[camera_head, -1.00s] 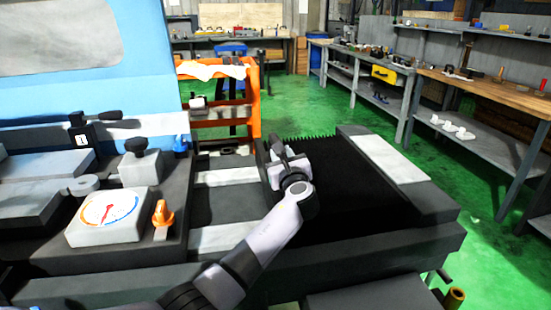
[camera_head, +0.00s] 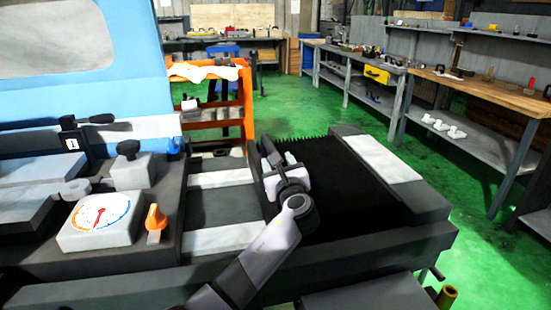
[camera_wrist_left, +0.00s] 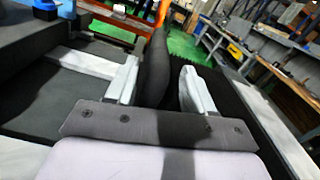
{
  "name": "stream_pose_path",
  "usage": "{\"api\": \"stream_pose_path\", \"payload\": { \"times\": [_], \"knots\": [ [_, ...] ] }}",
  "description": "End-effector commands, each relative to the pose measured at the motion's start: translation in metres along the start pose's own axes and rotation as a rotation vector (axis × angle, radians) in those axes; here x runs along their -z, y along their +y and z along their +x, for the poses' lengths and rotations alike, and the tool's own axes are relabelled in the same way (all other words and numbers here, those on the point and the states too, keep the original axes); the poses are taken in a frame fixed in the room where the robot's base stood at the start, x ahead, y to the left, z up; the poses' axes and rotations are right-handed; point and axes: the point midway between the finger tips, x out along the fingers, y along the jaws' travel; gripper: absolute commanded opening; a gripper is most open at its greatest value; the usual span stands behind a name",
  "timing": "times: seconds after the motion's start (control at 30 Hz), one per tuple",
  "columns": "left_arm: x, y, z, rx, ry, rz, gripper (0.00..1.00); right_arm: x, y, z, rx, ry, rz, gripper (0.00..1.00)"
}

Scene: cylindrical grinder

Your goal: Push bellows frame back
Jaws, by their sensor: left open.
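The bellows frame (camera_head: 268,150) is a dark upright plate at the left end of the black ribbed bellows (camera_head: 350,190), beside the pale rails. My left gripper (camera_head: 281,167) is at this frame, over the left edge of the bellows. In the left wrist view its two pale fingers (camera_wrist_left: 155,82) are apart, with a dark upright part (camera_wrist_left: 158,65), seemingly the frame, between them. I cannot tell whether either finger touches it. My wrist hides the near part of the frame. My right gripper is in neither view.
A white dial (camera_head: 100,215) and an orange knob (camera_head: 155,222) stand on the machine at left. An orange rack (camera_head: 210,110) stands behind. A pale strip (camera_head: 382,157) bounds the bellows on the right. Green floor lies open beyond it.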

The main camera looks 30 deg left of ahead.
Motion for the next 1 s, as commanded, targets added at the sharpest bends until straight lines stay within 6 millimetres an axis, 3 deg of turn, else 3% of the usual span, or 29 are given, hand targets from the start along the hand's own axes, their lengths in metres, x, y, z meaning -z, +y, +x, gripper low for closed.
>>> {"api": "stream_pose_path", "payload": {
  "times": [0.3,1.0],
  "knots": [
    [0.0,-0.001,-0.033,0.001,0.001,-0.001,0.53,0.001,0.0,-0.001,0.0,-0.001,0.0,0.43],
    [0.0,-0.001,-0.035,0.001,0.001,-0.001,0.53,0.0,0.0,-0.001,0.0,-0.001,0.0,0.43]
  ]
}}
